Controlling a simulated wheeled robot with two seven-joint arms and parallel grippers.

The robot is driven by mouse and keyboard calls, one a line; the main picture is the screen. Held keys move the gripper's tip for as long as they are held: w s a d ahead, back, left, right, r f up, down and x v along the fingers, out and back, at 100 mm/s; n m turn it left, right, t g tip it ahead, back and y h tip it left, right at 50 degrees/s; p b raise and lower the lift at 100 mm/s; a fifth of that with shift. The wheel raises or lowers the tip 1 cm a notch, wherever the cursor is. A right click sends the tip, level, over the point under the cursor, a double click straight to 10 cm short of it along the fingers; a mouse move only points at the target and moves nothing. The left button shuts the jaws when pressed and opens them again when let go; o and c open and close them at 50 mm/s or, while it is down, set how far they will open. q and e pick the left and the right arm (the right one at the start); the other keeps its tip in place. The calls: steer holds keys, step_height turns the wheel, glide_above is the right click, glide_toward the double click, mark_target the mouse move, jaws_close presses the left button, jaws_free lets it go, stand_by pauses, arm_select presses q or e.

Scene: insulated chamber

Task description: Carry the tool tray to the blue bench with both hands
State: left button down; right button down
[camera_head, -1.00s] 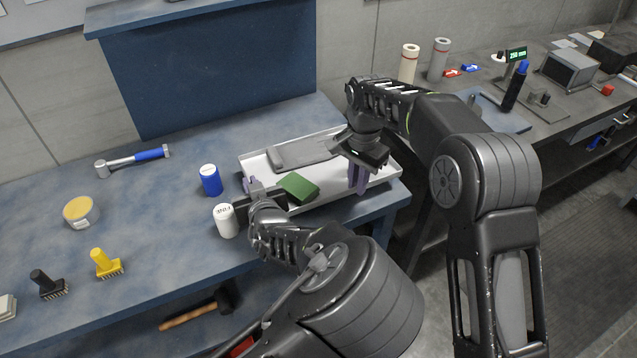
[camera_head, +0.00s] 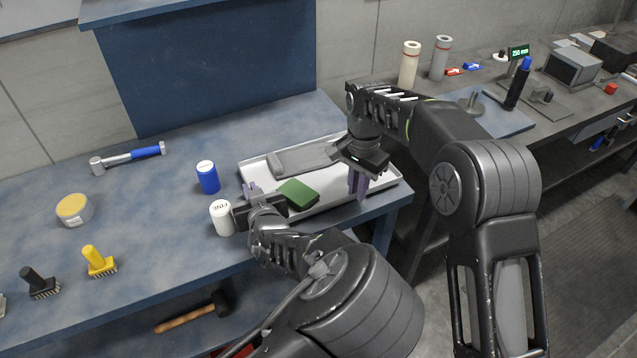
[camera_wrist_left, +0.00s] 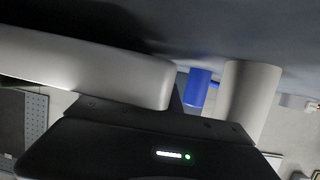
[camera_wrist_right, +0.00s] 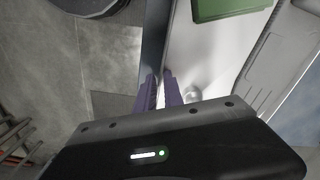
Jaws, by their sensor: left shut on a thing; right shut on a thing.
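The tool tray (camera_head: 330,200) is a shallow light-grey tray at the right end of the blue bench (camera_head: 150,210). It holds a green block (camera_head: 298,194) and a flat grey tool or case (camera_head: 300,158). My left gripper (camera_head: 252,190) is shut on the tray's left end; in the left wrist view the tray's wall (camera_wrist_left: 90,65) runs into the jaws. My right gripper (camera_head: 358,182) is shut on the tray's right end, and the right wrist view shows its purple fingers (camera_wrist_right: 160,90) on the rim. I cannot tell whether the tray touches the bench top.
A white canister (camera_head: 222,218) stands close beside my left gripper, with a blue canister (camera_head: 207,178) behind it. A second, grey bench (camera_head: 560,125) stands at the right.

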arm_select(q)
steer(key=shift+a+f, duration=0.3)
steer(key=shift+f, duration=0.05)
arm_select(e)
steer(key=shift+w+d+f, duration=0.15)
steer(key=shift+d+f, duration=0.2)
steer(key=shift+f, duration=0.05)
arm_select(q)
steer(key=c, duration=1.9)
jaws_free()
steer(key=shift+r, duration=0.1)
steer(key=shift+c, duration=0.2)
arm_select(e)
steer(key=c, duration=1.8)
jaws_free()
steer(key=shift+r, duration=0.2)
arm_select(q)
steer(key=o, duration=0.3)
steer(key=shift+s+d, duration=0.1)
steer(key=shift+d, duration=0.05)
arm_select(e)
steer(key=o, duration=0.3)
steer(key=shift+s+a, duration=0.15)
steer(key=shift+s, duration=0.05)
arm_select(q)
steer(key=shift+o, duration=0.2)
arm_select(e)
steer(key=shift+o, duration=0.2)
